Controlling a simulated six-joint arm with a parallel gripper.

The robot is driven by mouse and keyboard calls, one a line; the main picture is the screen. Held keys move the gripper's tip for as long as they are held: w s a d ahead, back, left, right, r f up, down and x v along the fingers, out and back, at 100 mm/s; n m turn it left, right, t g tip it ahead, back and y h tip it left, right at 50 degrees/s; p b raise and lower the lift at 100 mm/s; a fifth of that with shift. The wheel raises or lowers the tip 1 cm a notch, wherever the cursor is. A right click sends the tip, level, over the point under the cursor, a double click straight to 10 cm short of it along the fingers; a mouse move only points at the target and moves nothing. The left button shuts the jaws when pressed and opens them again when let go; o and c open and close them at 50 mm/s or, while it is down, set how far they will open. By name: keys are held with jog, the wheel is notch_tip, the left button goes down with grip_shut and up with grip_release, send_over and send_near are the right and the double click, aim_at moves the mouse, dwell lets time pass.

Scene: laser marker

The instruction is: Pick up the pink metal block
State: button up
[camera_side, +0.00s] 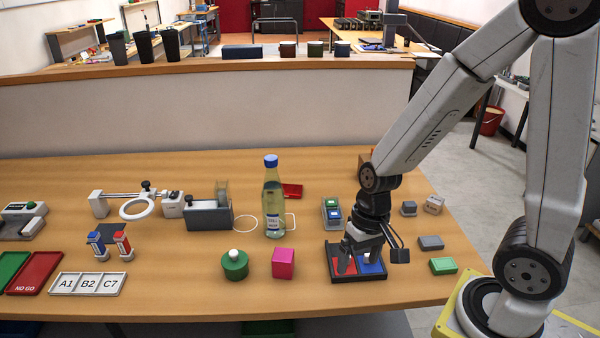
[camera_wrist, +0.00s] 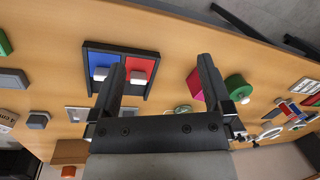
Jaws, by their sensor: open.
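The pink block (camera_side: 283,263) stands on the wooden table, left of the black tray in the side view. It also shows in the wrist view (camera_wrist: 195,82), partly hidden behind the right finger. My gripper (camera_side: 359,255) is over the black tray, to the right of the block in the side view. In the wrist view my gripper (camera_wrist: 161,64) has its two fingers wide apart with nothing held between them. The block is outside most of the gap, beside the right finger.
A black tray (camera_wrist: 122,48) with red and blue compartments lies below my gripper, a pale piece in each. A green round container (camera_side: 235,265) stands close left of the block. A bottle (camera_side: 272,200) stands behind it. Bare table lies in front of the block.

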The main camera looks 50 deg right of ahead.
jog(key=s+a+f+m+g+y, duration=0.1)
jog(key=a+f+m+y, duration=0.1)
jog(key=a+m+y, duration=0.3)
jog(key=m+t, duration=1.2)
jog(key=m, duration=0.7)
send_near(293, 256)
jog(key=shift+y, duration=0.4)
jog(key=x, duration=0.4)
jog(key=shift+a+f, duration=0.3)
jog(key=shift+a, duration=0.15)
jog(key=shift+w+d+f+m, duration=0.2)
jog(key=shift+d+m, duration=0.25)
jog(key=shift+m, duration=0.15)
jog(key=shift+x, duration=1.3)
jog(key=shift+w+h, duration=0.1)
jog(key=shift+h, duration=0.2)
jog(key=shift+r+x, duration=0.1)
jog(key=shift+x, duration=1.15)
jog(key=shift+r+x, duration=0.15)
jog(key=shift+x, duration=1.1)
jog(key=shift+w+a, duration=0.1)
